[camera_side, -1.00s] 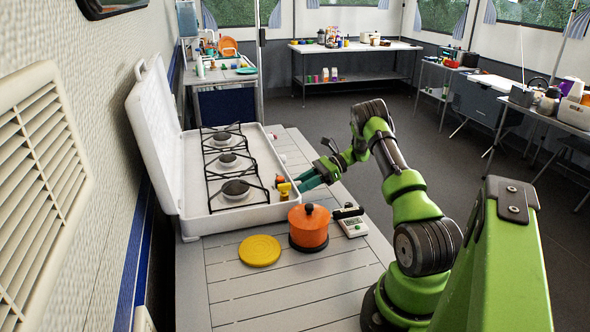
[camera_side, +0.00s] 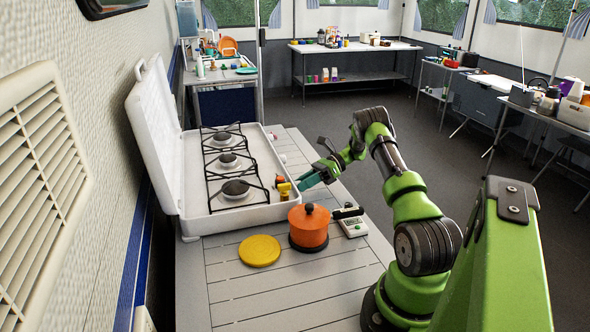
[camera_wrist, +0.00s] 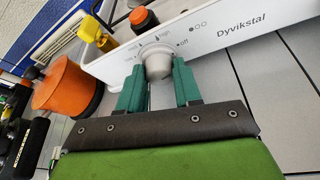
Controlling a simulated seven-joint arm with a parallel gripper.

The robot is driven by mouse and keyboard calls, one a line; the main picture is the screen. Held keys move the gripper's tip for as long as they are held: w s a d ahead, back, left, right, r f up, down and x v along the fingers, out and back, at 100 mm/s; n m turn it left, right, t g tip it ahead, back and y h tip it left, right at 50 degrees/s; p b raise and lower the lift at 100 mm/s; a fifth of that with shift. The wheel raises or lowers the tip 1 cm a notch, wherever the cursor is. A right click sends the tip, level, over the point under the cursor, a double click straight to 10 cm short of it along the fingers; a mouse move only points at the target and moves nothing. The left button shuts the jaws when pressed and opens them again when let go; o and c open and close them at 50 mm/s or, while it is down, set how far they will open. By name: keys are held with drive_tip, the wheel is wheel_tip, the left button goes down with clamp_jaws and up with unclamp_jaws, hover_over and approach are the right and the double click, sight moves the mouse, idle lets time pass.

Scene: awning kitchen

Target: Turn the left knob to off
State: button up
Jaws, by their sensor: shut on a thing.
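The left knob (camera_wrist: 158,60) is a pale grey round knob on the stove's white front panel. Printed marks around it include "high" and "off". I cannot tell where its pointer stands. My gripper (camera_wrist: 159,76) has teal fingers, one on each side of the knob, shut on it. In the side view my gripper (camera_side: 311,180) is at the near end of the stove's front, and its fingers hide the knob there. The white stove (camera_side: 256,214) has its lid open.
A yellow object (camera_side: 284,190) and a small orange one (camera_side: 279,180) are near the stove's front corner. An orange pot (camera_side: 308,232), a yellow disc (camera_side: 260,251) and a white timer (camera_side: 353,228) are on the slatted table (camera_side: 232,292) nearby.

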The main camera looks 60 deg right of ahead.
drive_tip(key=o, duration=1)
drive_tip(key=shift+w+a, duration=0.15)
drive_tip(key=shift+o, duration=0.2)
drive_tip(key=v, duration=1.2)
drive_tip(key=shift+f, duration=0.1)
